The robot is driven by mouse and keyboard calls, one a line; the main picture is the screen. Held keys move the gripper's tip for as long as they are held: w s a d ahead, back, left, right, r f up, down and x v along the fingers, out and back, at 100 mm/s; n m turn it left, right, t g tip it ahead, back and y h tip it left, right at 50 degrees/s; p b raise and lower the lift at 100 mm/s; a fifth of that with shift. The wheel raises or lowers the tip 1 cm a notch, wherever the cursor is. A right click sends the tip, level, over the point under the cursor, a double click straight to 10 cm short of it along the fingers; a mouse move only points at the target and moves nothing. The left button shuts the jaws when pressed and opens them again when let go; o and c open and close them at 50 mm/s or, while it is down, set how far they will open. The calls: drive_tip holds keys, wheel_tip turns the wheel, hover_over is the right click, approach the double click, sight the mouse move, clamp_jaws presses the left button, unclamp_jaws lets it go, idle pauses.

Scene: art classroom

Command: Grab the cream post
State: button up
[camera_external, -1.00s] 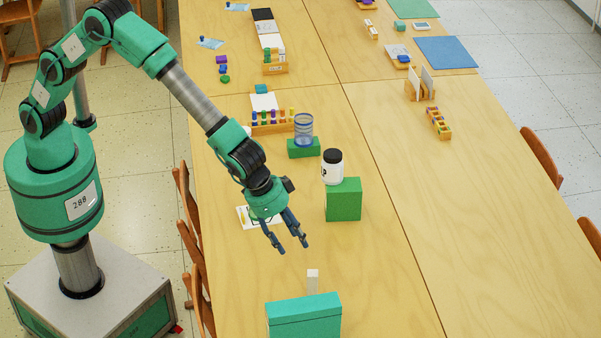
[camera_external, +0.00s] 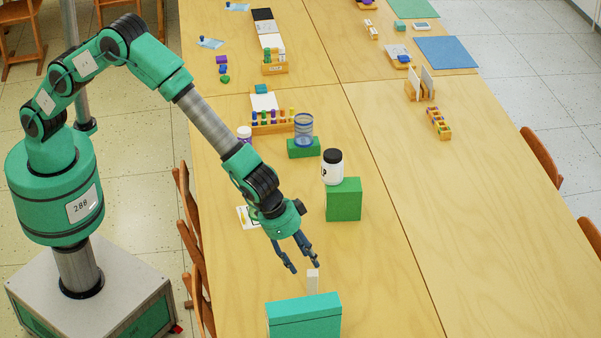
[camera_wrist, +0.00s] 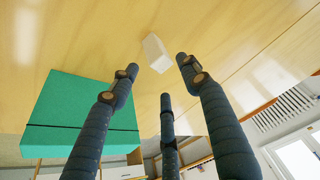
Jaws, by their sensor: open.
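The cream post (camera_external: 313,281) is a small pale upright block on the table, just behind the teal box. In the wrist view the post (camera_wrist: 156,53) lies beyond the fingertips, roughly between them and apart from them. My gripper (camera_external: 305,267) is open and empty, its dark fingers pointing down toward the post from just behind it in the external view. The wrist view shows my gripper's (camera_wrist: 157,80) three spread dark fingers.
The teal box (camera_external: 304,318) stands close in front of the post; it also shows at left in the wrist view (camera_wrist: 80,115). A green block (camera_external: 343,200) bearing a white jar (camera_external: 332,168) stands behind and to the right. The table (camera_external: 390,290) right of the post is clear.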

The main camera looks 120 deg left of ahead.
sight(312, 273)
drive_tip(key=shift+w+f, duration=0.1)
drive_tip(key=shift+f, duration=0.1)
idle(0.3)
drive_tip(key=shift+b+x, duration=0.75)
drive_tip(key=shift+x, duration=1.9)
drive_tip(key=shift+a, duration=0.1)
drive_tip(key=shift+c, duration=0.2)
clamp_jaws()
